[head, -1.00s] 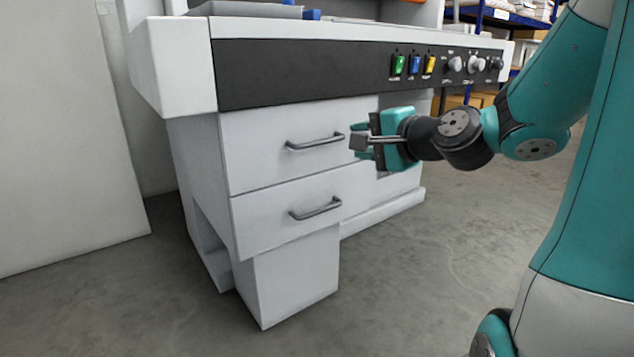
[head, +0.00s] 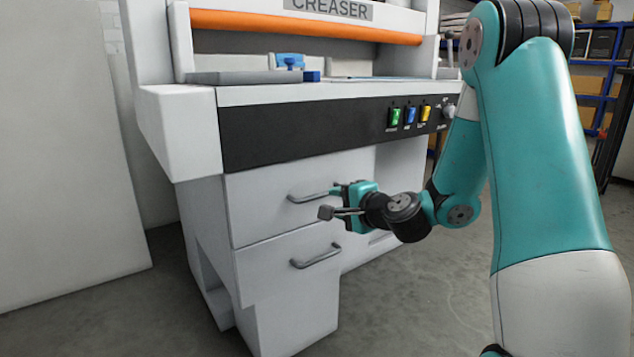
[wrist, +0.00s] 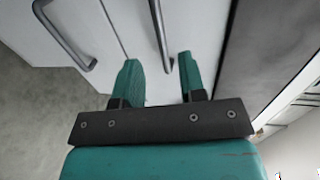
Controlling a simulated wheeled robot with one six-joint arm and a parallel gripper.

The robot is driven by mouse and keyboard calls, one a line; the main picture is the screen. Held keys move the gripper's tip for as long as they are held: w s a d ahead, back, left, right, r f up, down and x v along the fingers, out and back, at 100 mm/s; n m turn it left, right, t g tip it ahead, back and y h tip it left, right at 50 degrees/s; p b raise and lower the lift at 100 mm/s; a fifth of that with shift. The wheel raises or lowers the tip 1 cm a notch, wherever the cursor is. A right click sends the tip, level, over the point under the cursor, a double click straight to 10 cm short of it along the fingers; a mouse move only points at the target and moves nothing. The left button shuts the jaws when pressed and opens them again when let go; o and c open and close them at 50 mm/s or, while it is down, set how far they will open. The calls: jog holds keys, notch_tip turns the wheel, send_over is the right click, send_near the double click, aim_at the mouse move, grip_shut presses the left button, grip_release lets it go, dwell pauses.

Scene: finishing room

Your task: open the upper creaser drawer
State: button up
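The creaser's upper drawer (head: 262,200) has a light grey front that looks flush with the cabinet. Its grey bar handle (head: 305,197) runs across the front, and the right end is partly hidden by my gripper (head: 331,202). In the wrist view, my gripper (wrist: 159,62) is open, with one teal finger on each side of the upper handle (wrist: 158,30). The handle's near end lies between the fingers in the picture. I see no finger touching it, and the depth is hard to judge.
The lower drawer (head: 262,278) below looks shut; its handle (head: 316,257) also shows in the wrist view (wrist: 66,38). A black control panel (head: 300,132) with coloured switches overhangs the drawers. Concrete floor (head: 420,300) in front is clear.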

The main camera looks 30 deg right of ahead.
aim_at(319, 197)
jog(key=p+x, duration=0.4)
jog(key=x, duration=0.3)
jog(key=shift+w+r, duration=0.1)
jog(key=shift+w, duration=0.3)
jog(key=shift+w+f, duration=0.25)
jog(key=shift+w, duration=0.2)
grip_shut()
